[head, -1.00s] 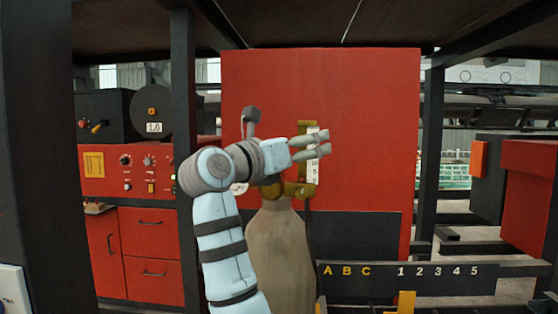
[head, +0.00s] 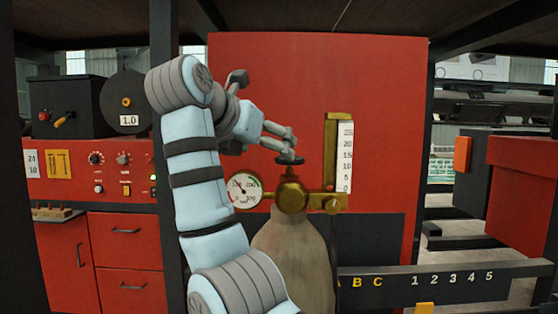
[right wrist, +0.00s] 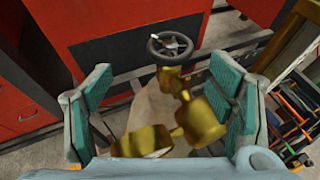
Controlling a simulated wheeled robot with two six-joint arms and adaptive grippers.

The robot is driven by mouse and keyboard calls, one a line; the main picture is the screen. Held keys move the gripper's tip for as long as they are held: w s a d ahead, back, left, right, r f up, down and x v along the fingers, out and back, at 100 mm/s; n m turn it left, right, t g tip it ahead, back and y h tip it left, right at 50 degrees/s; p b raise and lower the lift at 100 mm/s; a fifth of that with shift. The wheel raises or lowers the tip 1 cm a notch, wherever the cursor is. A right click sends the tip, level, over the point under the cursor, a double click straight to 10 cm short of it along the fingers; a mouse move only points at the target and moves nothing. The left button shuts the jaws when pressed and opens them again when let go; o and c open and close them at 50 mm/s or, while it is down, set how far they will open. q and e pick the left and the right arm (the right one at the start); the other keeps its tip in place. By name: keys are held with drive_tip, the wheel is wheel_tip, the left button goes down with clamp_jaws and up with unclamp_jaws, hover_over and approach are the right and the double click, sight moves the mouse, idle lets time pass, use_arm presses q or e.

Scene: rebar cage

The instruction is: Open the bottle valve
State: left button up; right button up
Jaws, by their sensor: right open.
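The grey bottle (head: 292,255) stands upright before the red panel. Its brass valve body (head: 292,195) carries a dark round handwheel (head: 289,161) on top, a white dial gauge (head: 244,191) at left and a flow scale (head: 344,158) at right. My right gripper (head: 288,143) is at the handwheel, from the upper left; contact cannot be told. In the right wrist view the teal-padded fingers are wide apart and empty. There the handwheel (right wrist: 170,47) lies ahead, beyond the fingertips, and brass fittings (right wrist: 205,120) show between the fingers. My left gripper is out of view.
A red panel (head: 310,80) stands close behind the bottle. A dark post (head: 163,100) is left of my arm. A red control cabinet (head: 90,160) is at left. A dark rail (head: 440,283) with letters and numbers runs at lower right.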

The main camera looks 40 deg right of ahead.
sight(298, 158)
drive_tip(key=d, duration=0.2)
drive_tip(key=d+f, duration=0.1)
drive_tip(key=d, duration=0.1)
drive_tip(key=d+f, duration=0.1)
drive_tip(key=d, duration=0.2)
drive_tip(key=shift+w+p, duration=0.1)
drive_tip(key=shift+p, duration=0.3)
drive_tip(key=w+d+f, duration=0.1)
drive_tip(key=w, duration=0.1)
drive_tip(key=w+d+f, duration=0.1)
drive_tip(key=shift+w+d+f, duration=0.1)
drive_tip(key=shift+w+d, duration=0.25)
drive_tip(key=shift+w, duration=0.05)
drive_tip(key=shift+s+a+r, duration=0.2)
drive_tip(key=shift+s, duration=0.25)
drive_tip(key=shift+c, duration=0.7)
drive_tip(key=shift+s+r, duration=0.1)
drive_tip(key=shift+s, duration=0.05)
drive_tip(key=c, duration=0.6)
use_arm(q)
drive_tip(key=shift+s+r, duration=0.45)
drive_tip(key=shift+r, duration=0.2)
use_arm(e)
drive_tip(key=shift+a, duration=0.1)
drive_tip(key=c, duration=0.4)
